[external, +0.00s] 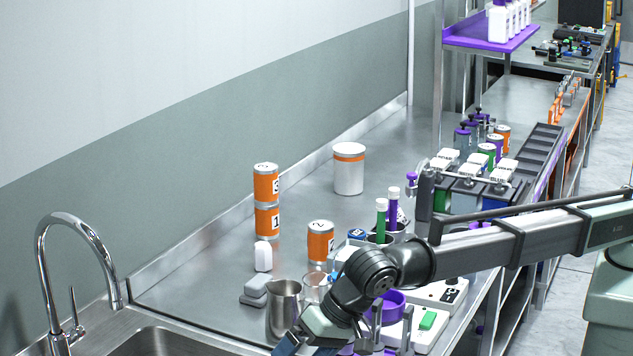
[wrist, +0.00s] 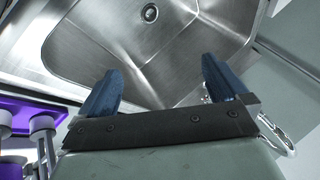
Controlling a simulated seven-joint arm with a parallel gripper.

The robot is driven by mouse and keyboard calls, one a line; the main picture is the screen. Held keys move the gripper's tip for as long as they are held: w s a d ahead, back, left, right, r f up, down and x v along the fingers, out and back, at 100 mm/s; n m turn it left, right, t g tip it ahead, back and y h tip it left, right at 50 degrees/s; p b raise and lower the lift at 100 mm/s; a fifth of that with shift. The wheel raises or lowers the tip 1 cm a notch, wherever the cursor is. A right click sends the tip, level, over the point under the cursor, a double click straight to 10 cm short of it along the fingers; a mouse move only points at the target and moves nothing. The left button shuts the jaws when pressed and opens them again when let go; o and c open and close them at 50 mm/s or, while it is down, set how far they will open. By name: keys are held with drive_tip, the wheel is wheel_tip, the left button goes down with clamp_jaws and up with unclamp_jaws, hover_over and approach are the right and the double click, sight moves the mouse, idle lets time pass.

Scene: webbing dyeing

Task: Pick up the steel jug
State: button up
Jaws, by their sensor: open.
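The steel jug (external: 284,312) stands upright on the steel counter near the sink, in the lower middle of the external view. My gripper (external: 288,346) is low at the bottom edge of that view, in front of the jug and partly cut off by the frame. In the wrist view my gripper (wrist: 160,86) has its two blue fingers wide apart with nothing between them, over the sink basin. A shiny curved metal piece shows beside the right finger there; I cannot tell if it is part of the jug.
The sink (wrist: 190,50) lies under my fingers. A glass beaker (external: 316,288), an orange-banded can (external: 320,243), grey blocks (external: 255,290) and a white bottle (external: 263,256) stand close to the jug. A purple bowl (external: 391,305) is right of my wrist. The tap (external: 70,222) rises at left.

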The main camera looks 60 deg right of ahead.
drive_tip(key=w+d+r+m+g+h, duration=0.2)
drive_tip(key=w+d+r+m+g, duration=0.1)
drive_tip(key=w+d, duration=0.75)
drive_tip(key=m+g+h, duration=0.2)
drive_tip(key=g, duration=0.1)
approach(285, 307)
drive_tip(key=w+d+r, duration=0.1)
drive_tip(key=d, duration=0.3)
drive_tip(key=shift+w+a+f, duration=0.1)
drive_tip(key=shift+a+f, duration=0.05)
drive_tip(key=shift+f, duration=2.05)
drive_tip(key=shift+w+a+f, duration=0.1)
drive_tip(key=shift+f, duration=2.15)
drive_tip(key=shift+w+a+f, duration=0.1)
drive_tip(key=shift+a+f, duration=0.05)
drive_tip(key=shift+f, duration=2.05)
drive_tip(key=c, duration=1.1)
